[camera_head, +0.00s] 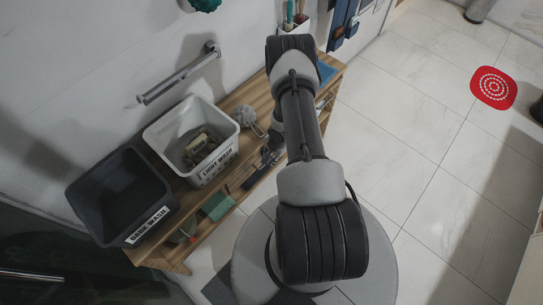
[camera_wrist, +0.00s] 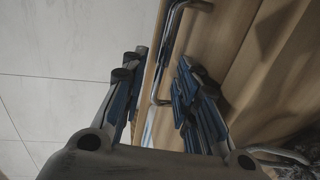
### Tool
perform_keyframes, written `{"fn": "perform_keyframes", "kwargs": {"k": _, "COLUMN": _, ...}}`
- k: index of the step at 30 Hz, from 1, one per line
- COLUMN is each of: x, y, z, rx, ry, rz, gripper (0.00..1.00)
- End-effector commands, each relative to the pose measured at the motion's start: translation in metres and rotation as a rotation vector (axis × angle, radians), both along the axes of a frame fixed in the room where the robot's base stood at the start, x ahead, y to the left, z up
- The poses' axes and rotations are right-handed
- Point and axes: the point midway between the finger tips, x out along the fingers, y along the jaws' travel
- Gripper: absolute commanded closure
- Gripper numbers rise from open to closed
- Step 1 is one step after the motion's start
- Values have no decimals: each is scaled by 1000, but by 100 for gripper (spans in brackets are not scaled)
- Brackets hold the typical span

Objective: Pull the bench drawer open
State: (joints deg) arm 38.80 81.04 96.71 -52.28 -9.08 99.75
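The wooden bench (camera_head: 247,100) stands along the wall in the head view. In the wrist view a bent metal bar handle (camera_wrist: 167,50) runs along the edge of a wooden surface (camera_wrist: 215,40). My gripper (camera_wrist: 158,92) is open, with blue-padded fingers spread on both sides of the handle's lower end. I cannot tell whether either finger touches it. In the head view my gripper (camera_head: 268,157) is low at the bench's front edge, partly hidden by my arm. How far the drawer stands out cannot be made out.
A black bin (camera_head: 122,193) and a white bin (camera_head: 192,143) stand on the bench, with a grey scrubber (camera_head: 245,115) beside them. A green item (camera_head: 216,206) lies on the lower shelf. A towel bar (camera_head: 180,73) is on the wall.

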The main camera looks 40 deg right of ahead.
Motion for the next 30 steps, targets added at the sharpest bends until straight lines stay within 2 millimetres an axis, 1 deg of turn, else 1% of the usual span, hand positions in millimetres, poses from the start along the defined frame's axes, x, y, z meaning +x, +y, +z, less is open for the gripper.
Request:
{"fn": "perform_keyframes", "kwargs": {"k": 2, "x": 0, "y": 0, "z": 0, "rx": 0, "ry": 0, "rz": 0, "gripper": 72}}
{"fn": "perform_keyframes", "kwargs": {"k": 15, "x": 0, "y": 0, "z": 0, "rx": 0, "ry": 0, "rz": 0, "gripper": 100}}
{"fn": "perform_keyframes", "kwargs": {"k": 30, "x": 0, "y": 0, "z": 0, "rx": 0, "ry": 0, "rz": 0, "gripper": 100}}
